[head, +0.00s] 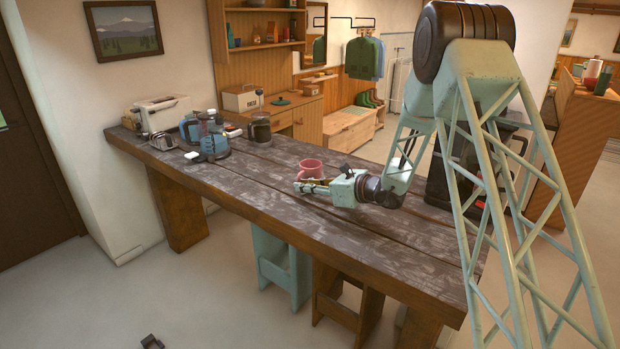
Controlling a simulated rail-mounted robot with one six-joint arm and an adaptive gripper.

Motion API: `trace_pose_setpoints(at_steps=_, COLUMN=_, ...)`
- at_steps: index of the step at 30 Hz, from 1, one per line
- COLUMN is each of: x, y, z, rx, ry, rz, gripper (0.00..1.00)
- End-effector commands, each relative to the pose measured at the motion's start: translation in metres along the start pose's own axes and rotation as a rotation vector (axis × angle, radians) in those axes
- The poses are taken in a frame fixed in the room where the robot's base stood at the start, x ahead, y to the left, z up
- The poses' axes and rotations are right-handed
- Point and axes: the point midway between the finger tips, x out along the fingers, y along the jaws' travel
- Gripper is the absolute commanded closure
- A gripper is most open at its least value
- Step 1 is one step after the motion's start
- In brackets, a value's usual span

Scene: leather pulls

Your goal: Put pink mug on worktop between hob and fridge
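The pink mug (311,169) stands upright on the dark worn wooden table, right of the middle. My gripper (300,187) is low over the tabletop, its fingers pointing left. It is in front of the mug and partly covers the mug's lower part. I cannot tell whether the fingers touch the mug, or whether they are open or shut. No hob, fridge or worktop between them can be made out in this view.
A blender-like jug (212,135), a dark glass jug (260,128) and a toaster (163,113) stand at the table's far left. A black appliance (446,175) stands right of my gripper. The table's middle-left is clear. Stools (281,266) stand below the front edge.

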Motion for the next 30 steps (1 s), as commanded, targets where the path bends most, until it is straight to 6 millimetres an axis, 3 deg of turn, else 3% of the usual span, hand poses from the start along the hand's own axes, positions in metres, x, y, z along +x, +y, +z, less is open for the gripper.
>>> trace_pose_setpoints(at_steps=16, x=0.0001, y=-0.0003, z=0.0003, rx=0.000, ry=0.000, rz=0.000, gripper=0.89)
trace_pose_setpoints(at_steps=20, x=0.0001, y=-0.0003, z=0.0003, rx=0.000, ry=0.000, rz=0.000, gripper=1.00)
trace_pose_setpoints(at_steps=30, x=0.0000, y=-0.0004, z=0.0011, rx=-0.001, ry=-0.001, rz=-0.001, gripper=1.00)
